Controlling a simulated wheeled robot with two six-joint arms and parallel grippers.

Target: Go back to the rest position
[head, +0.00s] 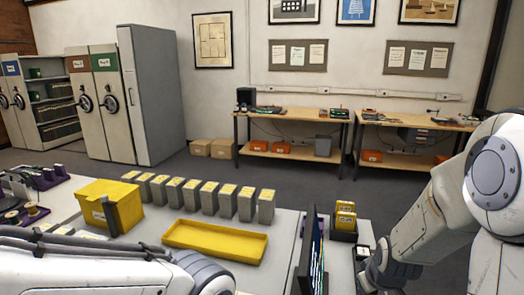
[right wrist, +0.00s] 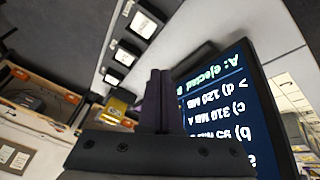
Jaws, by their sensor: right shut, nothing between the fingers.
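My right gripper (right wrist: 157,98) is shut and empty in the right wrist view, its two dark fingers pressed together. A dark monitor (right wrist: 225,110) with green and white text stands close beside the fingers; I cannot tell whether they touch. In the head view the same monitor (head: 312,250) is seen nearly edge-on, with my white right arm coming in from the right. My left arm crosses the bottom left of the head view, and its gripper is outside the frame.
A yellow tray (head: 215,241) and a yellow box (head: 108,206) sit on the white table. Several grey boxes (head: 245,204) with yellow tops line its far edge. A dark holder with yellow packs (head: 345,215) stands right of the monitor. Open floor lies beyond.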

